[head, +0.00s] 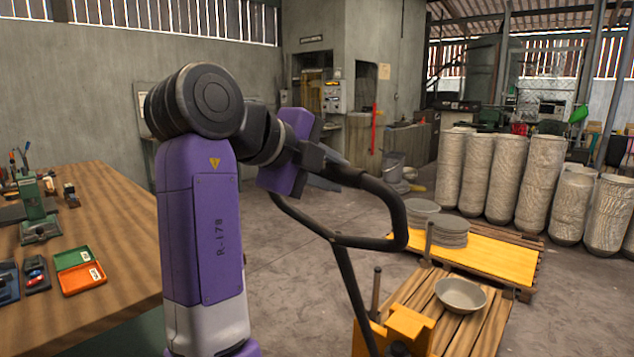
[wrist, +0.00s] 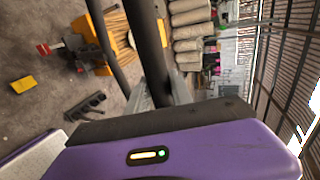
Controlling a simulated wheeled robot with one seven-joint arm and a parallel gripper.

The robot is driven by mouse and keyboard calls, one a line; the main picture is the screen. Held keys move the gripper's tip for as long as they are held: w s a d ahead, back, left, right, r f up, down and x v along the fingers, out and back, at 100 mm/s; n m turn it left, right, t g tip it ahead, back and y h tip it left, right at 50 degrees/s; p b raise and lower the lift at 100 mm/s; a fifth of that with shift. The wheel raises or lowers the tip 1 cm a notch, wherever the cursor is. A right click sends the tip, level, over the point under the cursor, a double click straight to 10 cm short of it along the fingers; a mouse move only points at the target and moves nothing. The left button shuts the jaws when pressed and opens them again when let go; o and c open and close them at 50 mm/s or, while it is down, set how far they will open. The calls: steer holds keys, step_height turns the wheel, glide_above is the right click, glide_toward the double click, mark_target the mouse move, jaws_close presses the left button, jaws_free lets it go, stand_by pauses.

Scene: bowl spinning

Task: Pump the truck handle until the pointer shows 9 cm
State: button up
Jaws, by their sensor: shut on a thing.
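The truck handle (head: 398,222) is a dark looped bar on a long shaft that slants down to the yellow truck body (head: 402,328). My gripper (head: 322,158) is shut on the upper bar of the loop, at its left part. I cannot make out the pointer or read any scale.
A wooden workbench (head: 110,235) with trays and tools stands at the left. Behind the truck, a pallet with a yellow top (head: 490,262) bears stacked grey discs (head: 440,228). Several tall wrapped rolls (head: 490,175) stand at the back right.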

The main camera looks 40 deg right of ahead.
steer(key=d+r, duration=0.1)
steer(key=d, duration=0.1)
steer(key=d+r+p, duration=0.1)
steer(key=d, duration=0.2)
steer(key=d+r+p, duration=0.1)
steer(key=d, duration=0.1)
steer(key=shift+w+d, duration=0.2)
steer(key=shift+w, duration=0.1)
jaws_close()
jaws_free()
steer(key=shift+d+r, duration=0.15)
steer(key=shift+d, duration=0.1)
steer(key=w+d+r+p, duration=0.1)
steer(key=d+r+p, duration=0.2)
steer(key=d, duration=0.9)
steer(key=shift+d+p, duration=0.25)
steer(key=shift+p, duration=0.5)
steer(key=w+d+r+p, duration=0.1)
steer(key=d+p, duration=0.4)
steer(key=d, duration=0.8)
steer(key=shift+d+r+p, duration=0.2)
steer(key=shift+r+p, duration=0.15)
steer(key=shift+p, duration=0.05)
